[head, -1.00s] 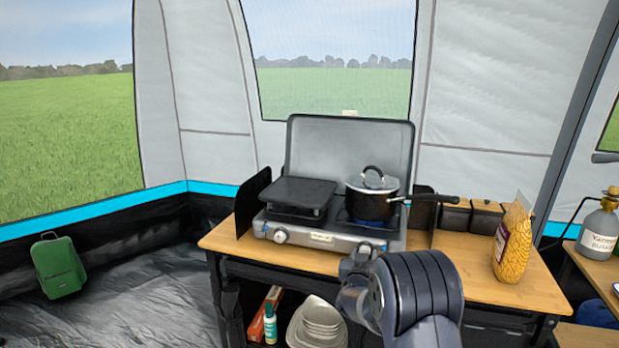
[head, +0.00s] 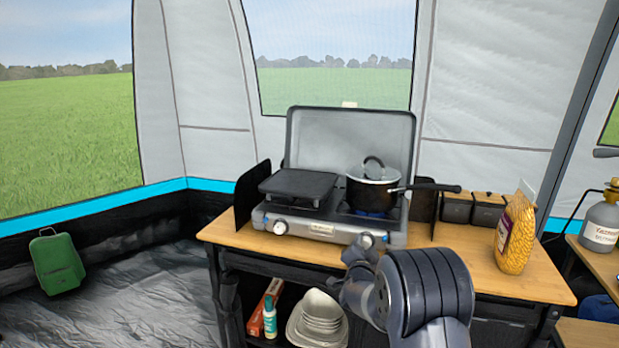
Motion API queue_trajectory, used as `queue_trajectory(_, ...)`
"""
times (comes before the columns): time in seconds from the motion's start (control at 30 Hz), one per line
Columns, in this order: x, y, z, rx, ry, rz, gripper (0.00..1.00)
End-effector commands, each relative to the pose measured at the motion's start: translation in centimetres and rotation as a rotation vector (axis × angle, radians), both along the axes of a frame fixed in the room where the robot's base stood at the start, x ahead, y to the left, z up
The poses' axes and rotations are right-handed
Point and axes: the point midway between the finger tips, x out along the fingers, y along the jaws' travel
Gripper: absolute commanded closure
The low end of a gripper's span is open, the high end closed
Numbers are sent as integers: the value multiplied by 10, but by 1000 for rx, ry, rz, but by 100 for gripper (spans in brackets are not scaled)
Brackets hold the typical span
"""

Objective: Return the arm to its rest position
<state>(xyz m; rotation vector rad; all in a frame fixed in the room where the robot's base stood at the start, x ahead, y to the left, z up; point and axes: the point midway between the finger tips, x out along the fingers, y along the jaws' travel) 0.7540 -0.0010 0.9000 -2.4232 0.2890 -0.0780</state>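My arm (head: 425,290) is folded at the lower middle right of the head view, in front of the table's front edge. Its dark ribbed joint faces me. A smaller dark part of my arm (head: 358,280) juts to the left of that joint. I cannot make out my gripper's fingers or whether they hold anything. The arm overlaps the front edge of the table (head: 470,265) in the picture, and I cannot tell how far apart they are.
A camping stove (head: 320,229) stands on the table. A lidded black pot (head: 372,190) sits on its right burner over a blue flame, handle pointing right. A yellow bag (head: 515,235) stands at right. Bowls (head: 317,320) are on the shelf below.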

Motion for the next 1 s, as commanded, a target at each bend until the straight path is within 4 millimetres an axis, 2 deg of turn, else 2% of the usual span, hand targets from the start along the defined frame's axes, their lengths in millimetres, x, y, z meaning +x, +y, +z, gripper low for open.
queue_trajectory(0.33,0,0,-1,232,-74,0,60)
queue_trajectory(0.6,-24,6,0,226,-74,0,60)
queue_trajectory(1.0,-28,7,0,224,-73,0,60)
